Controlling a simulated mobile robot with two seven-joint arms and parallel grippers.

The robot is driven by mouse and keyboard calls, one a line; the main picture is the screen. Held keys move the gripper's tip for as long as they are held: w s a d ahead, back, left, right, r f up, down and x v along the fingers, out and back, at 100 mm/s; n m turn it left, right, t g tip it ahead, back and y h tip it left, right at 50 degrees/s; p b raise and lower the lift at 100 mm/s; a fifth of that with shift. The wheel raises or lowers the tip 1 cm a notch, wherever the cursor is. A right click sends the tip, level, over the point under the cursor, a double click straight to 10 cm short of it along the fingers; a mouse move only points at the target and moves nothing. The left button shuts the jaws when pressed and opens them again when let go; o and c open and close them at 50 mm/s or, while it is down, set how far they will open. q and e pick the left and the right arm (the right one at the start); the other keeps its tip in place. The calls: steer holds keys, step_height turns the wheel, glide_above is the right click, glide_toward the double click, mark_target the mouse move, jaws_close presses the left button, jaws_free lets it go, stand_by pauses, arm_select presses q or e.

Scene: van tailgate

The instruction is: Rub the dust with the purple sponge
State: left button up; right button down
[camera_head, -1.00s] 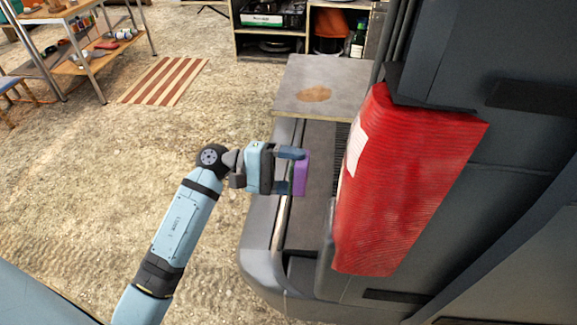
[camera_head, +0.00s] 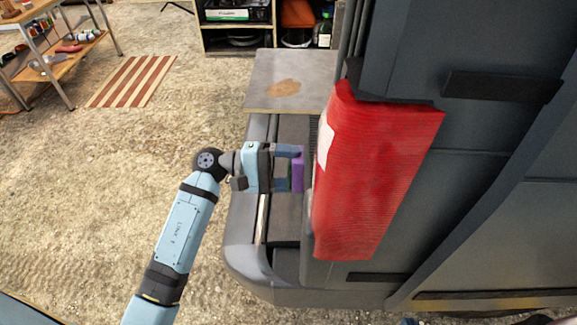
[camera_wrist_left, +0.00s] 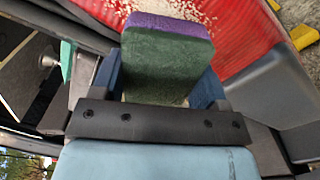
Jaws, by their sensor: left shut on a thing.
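My left gripper (camera_head: 289,169) is shut on the purple sponge (camera_head: 298,172), holding it above the van's tailgate step and beside the red ribbed cover. In the left wrist view the sponge (camera_wrist_left: 166,60) sits between the two blue fingers; its broad face looks dark green and its far edge purple. The sponge is well apart from this patch. My right gripper is not in view.
The red cover (camera_head: 372,180) hangs on the van's dark side (camera_head: 470,150), close to the right of the sponge. A shelf (camera_head: 237,38) stands behind the board. A striped mat (camera_head: 132,80) and workbench (camera_head: 50,50) are at left. The gravel ground between is clear.

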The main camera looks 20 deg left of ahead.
arm_select(q)
steer(key=shift+w+d+b, duration=0.15)
steer(key=shift+d+b, duration=0.2)
steer(key=shift+d, duration=0.15)
steer(key=shift+w+d, duration=0.15)
steer(key=shift+d, duration=0.25)
